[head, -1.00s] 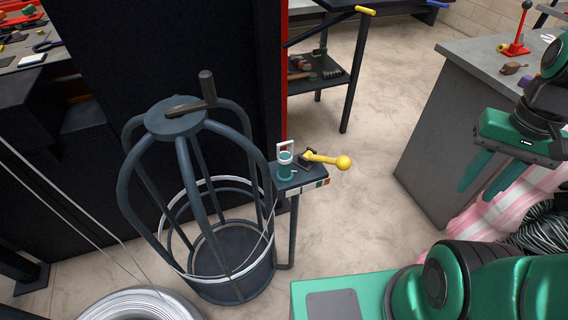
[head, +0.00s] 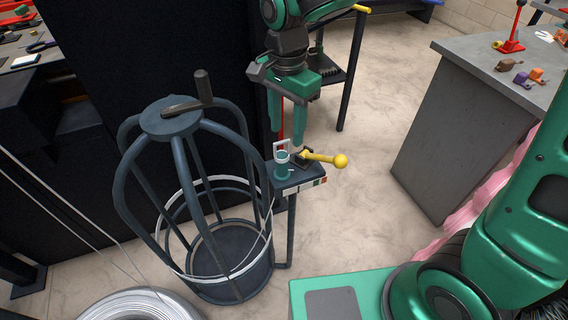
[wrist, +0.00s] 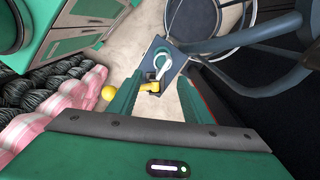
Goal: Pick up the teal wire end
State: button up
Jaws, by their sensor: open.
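The teal wire end (head: 282,172) stands at a small dark bracket plate (head: 297,180) beside the wire cage, with a pale loop (head: 281,147) just above it. No contact with the wire end is visible.
A yellow ball-ended lever (head: 325,159) sticks out to the right of the bracket. The dark cage (head: 122,190) with its crank stands at the left. A wire coil (head: 140,305) lies at the front. A grey workbench (head: 455,125) stands at the right, with free floor between.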

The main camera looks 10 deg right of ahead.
aim_at(283, 153)
jog(key=f, duration=0.2)
jog(key=a+f, duration=0.1)
jog(key=f, duration=0.2)
jog(key=shift+f, duration=3)
grip_shut()
